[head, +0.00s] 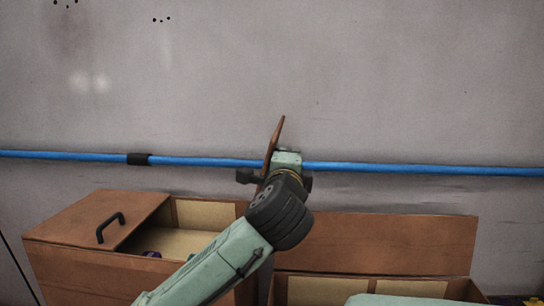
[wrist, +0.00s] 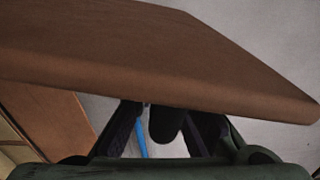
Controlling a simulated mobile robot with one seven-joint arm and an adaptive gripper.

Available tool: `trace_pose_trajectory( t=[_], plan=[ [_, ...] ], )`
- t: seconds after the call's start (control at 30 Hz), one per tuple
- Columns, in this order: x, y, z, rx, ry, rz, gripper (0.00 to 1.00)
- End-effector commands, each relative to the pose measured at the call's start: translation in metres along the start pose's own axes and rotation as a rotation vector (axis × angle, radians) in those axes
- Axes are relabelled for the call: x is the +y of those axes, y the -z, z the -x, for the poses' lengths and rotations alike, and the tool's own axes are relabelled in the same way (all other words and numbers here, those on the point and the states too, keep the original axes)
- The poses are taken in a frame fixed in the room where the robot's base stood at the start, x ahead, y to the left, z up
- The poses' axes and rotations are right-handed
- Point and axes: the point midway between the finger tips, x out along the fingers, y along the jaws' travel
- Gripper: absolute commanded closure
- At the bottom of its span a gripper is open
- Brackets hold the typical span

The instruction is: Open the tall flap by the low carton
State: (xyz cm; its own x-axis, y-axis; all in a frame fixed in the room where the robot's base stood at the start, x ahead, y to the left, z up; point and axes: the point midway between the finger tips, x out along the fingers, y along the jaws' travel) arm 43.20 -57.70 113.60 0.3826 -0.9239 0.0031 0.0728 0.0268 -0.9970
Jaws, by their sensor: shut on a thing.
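The tall flap (head: 274,143) is a thin brown panel standing up, seen nearly edge-on and leaning slightly right in the head view. In the wrist view its brown board (wrist: 150,55) fills the upper part. My gripper (head: 270,177) is at the flap's lower part, largely hidden behind my wrist. In the wrist view my gripper's dark fingers (wrist: 165,118) are around a dark handle (wrist: 165,127) at the board's edge. The flap's hinge is hidden by my arm. I cannot tell which box is the low carton.
A brown box (head: 90,270) at left has a lid part with a black handle (head: 111,227) and an open compartment. Another brown box at right has a raised panel (head: 385,244). A blue pipe (head: 420,169) runs along the grey wall behind.

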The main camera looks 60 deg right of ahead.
Motion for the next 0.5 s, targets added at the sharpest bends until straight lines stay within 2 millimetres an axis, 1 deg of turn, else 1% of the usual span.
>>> trace_pose_trajectory(
  t=[0.03,0.13,0.5],
  plan=[
    [-0.0010,0.0048,0.0006,0.005,0.006,-0.013,1.00],
    [0.0003,0.0086,0.0006,0.004,0.007,-0.030,1.00],
    [0.0011,0.0108,0.0006,0.004,0.007,-0.039,1.00]
  ],
)
